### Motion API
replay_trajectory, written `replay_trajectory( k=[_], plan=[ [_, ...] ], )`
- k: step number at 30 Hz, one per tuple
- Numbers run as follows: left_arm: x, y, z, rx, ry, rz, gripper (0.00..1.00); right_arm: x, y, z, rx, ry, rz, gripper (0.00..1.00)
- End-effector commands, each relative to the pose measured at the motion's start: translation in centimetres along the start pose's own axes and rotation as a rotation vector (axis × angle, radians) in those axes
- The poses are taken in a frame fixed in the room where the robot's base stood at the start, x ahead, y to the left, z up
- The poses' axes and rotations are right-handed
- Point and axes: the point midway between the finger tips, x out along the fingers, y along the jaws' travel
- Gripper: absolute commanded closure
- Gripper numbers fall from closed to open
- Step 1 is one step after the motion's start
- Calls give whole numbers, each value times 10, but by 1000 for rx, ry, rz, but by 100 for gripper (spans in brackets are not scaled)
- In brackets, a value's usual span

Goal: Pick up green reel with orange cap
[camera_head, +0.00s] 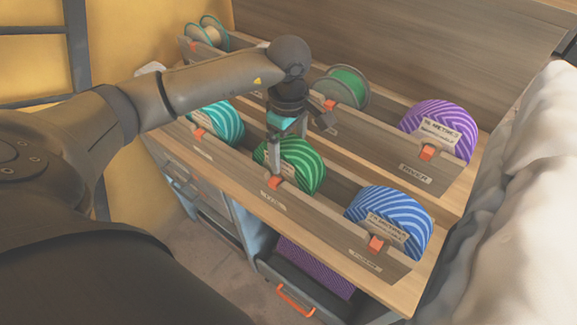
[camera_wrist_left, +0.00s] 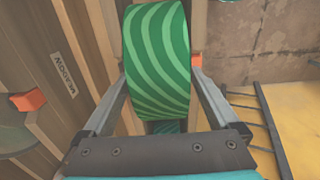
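A green striped reel (camera_head: 303,165) stands in the front rack with an orange cap (camera_head: 275,182) at its front. My left gripper (camera_head: 298,142) is above it, pointing down, with a finger on each side. In the left wrist view the green reel (camera_wrist_left: 157,60) fills the space between the fingers of the left gripper (camera_wrist_left: 159,78). The fingers are apart; whether they touch the reel's sides I cannot tell. An orange piece (camera_wrist_left: 197,60) shows beside the reel there. My right gripper is not in view.
A teal reel (camera_head: 222,122) and a blue reel (camera_head: 392,217) stand on either side in the same rack. Behind are a spool of green cord (camera_head: 346,86) and a purple reel (camera_head: 440,128). Wooden dividers run between the rows. A pale, lumpy surface (camera_head: 530,200) bounds the right.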

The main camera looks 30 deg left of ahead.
Motion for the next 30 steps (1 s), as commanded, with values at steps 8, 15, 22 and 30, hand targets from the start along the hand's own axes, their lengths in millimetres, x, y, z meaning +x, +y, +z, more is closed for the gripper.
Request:
replay_trajectory(
  k=[8,15,22,30],
  plan=[
    [0,0,0,0,0,0,38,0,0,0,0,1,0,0],
    [-1,0,0,0,0,0,65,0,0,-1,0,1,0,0],
    [-1,0,0,0,0,0,91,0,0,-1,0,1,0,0],
    [-1,0,0,0,0,0,100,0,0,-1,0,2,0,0]
  ],
)
